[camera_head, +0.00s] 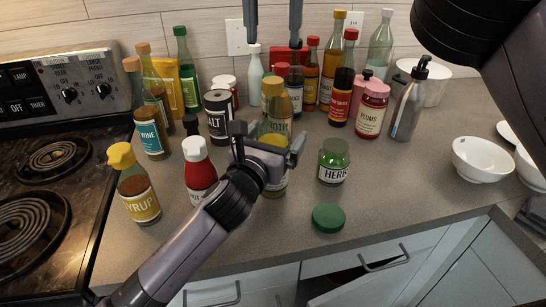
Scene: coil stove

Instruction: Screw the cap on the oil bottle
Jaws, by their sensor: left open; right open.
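A bottle with a yellow-green label (273,182) stands upright on the counter, mostly hidden behind my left gripper. It may be the oil bottle, but its name and neck cannot be read. My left gripper (268,143) is open, its fingers spread to either side of this bottle's upper part; contact cannot be told. My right gripper (272,42) is open and empty at the top edge, fingers pointing down, above the bottles. A loose green cap (328,217) lies flat near the counter's front. Which cap belongs to the oil bottle cannot be told.
The herbs jar (334,163) stands right of the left gripper. The ketchup-like red bottle (199,170) and syrup bottle (138,190) stand left. Several bottles crowd the back. A coil stove (60,160) is left and a white bowl (482,159) right. Front-right counter is clear.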

